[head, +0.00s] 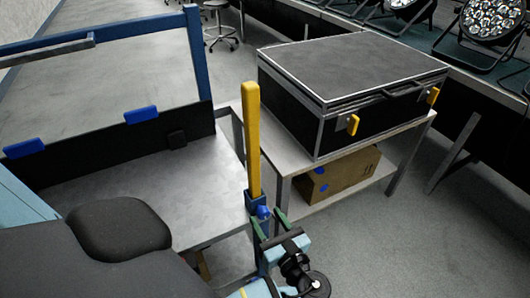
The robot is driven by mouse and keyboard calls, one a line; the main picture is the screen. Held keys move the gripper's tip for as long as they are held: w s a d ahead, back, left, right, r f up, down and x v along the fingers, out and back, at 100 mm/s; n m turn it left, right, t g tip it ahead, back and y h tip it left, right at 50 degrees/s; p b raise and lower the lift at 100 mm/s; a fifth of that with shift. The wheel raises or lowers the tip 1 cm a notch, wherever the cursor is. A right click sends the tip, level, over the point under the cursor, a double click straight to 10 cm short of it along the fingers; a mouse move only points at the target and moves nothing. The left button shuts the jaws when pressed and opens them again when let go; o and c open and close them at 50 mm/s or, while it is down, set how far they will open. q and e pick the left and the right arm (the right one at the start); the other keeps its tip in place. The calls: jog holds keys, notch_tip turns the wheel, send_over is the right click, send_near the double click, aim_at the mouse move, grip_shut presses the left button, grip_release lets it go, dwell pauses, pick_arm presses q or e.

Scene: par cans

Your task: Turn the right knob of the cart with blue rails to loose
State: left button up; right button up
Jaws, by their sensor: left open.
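The cart with blue rails stands at the left, with a bare grey metal deck (160,185) and a blue rail frame (197,60) at its far end. A yellow upright bar (252,140) rises at its right corner from a blue bracket. A small blue knob (263,211) sits at the foot of that bar. My left gripper (270,225) is at this knob, its green fingers open on either side of it. Whether they touch the knob cannot be told. The knob's turn position is too small to read. My right gripper is not in view.
A grey table (405,133) right behind the cart carries a black case (355,65) with yellow latches. A cardboard box (345,180) lies on its lower shelf. Stage lights (492,22) line a bench at upper right. The floor at lower right is clear.

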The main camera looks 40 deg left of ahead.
pick_arm(q)
jog(key=shift+x, duration=1)
jog(key=c, duration=1)
